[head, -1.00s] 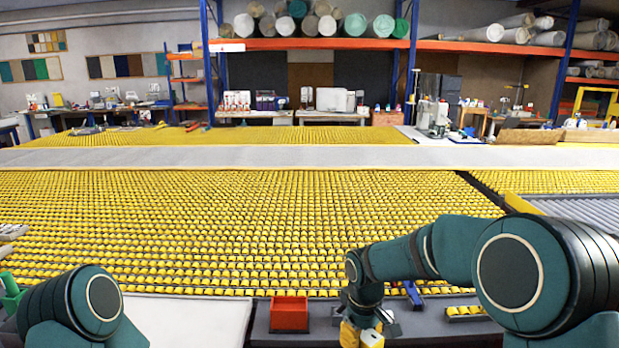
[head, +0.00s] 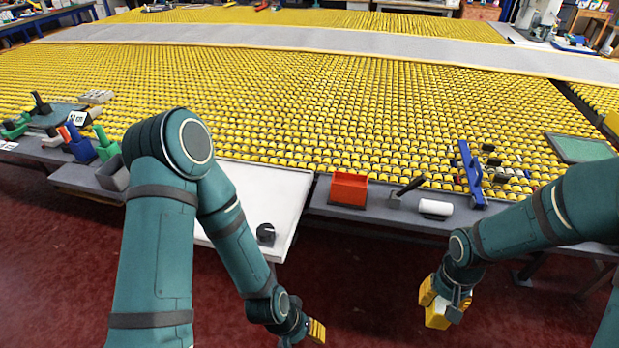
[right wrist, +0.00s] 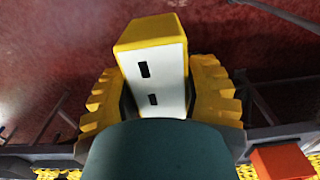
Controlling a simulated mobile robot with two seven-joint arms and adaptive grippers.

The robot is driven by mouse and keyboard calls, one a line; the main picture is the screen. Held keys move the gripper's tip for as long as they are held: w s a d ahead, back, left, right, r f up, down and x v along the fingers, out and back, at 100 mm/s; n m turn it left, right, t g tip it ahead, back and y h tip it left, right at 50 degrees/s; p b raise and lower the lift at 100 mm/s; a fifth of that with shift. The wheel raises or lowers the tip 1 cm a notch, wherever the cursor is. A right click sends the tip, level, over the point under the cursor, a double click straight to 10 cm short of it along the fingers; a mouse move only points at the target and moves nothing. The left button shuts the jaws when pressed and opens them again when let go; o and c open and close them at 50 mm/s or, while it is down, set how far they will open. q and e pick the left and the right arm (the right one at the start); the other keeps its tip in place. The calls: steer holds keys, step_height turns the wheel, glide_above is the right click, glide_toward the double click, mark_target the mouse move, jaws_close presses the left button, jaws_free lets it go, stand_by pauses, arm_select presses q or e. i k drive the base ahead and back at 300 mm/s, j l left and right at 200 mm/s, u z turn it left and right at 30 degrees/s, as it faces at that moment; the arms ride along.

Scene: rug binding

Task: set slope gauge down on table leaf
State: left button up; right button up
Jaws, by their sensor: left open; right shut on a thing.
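The slope gauge looks to be the yellow block with a white face and two dark slots (right wrist: 158,75) in the right wrist view. My right gripper (head: 446,298) is shut on it, with one yellow finger on each side. In the head view the gauge (head: 437,318) hangs over the red floor, in front of the bench edge. The table leaf (head: 268,190) is the white panel left of centre, partly hidden by my left arm. My left gripper (head: 317,332) is open and empty, low in the picture, in front of the leaf.
A red bin (head: 348,189), a white roll (head: 435,208) and a blue tool (head: 470,174) lie along the bench to the right. The leaf's visible right part is otherwise bare.

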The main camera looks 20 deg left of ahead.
mark_target(253, 199)
steer(key=j+z, duration=0.1)
steer(key=z, duration=0.35)
steer(key=j+z, duration=0.15)
steer(key=z, duration=0.8)
steer(key=k+j+z, duration=0.1)
steer(key=z, duration=0.4)
steer(key=k+j+z, duration=0.1)
steer(key=z, duration=0.35)
steer(key=k+j+z, duration=0.1)
steer(key=k, duration=0.25)
steer(key=k+j+z, duration=0.15)
steer(key=k, duration=0.15)
steer(key=k+u, duration=0.1)
steer(key=u, duration=0.3)
steer(key=k+u, duration=0.1)
steer(key=u, duration=0.35)
steer(key=k+j+u, duration=0.1)
steer(key=u, duration=0.3)
steer(key=k+j+u, duration=0.15)
steer(key=u, duration=1.2)
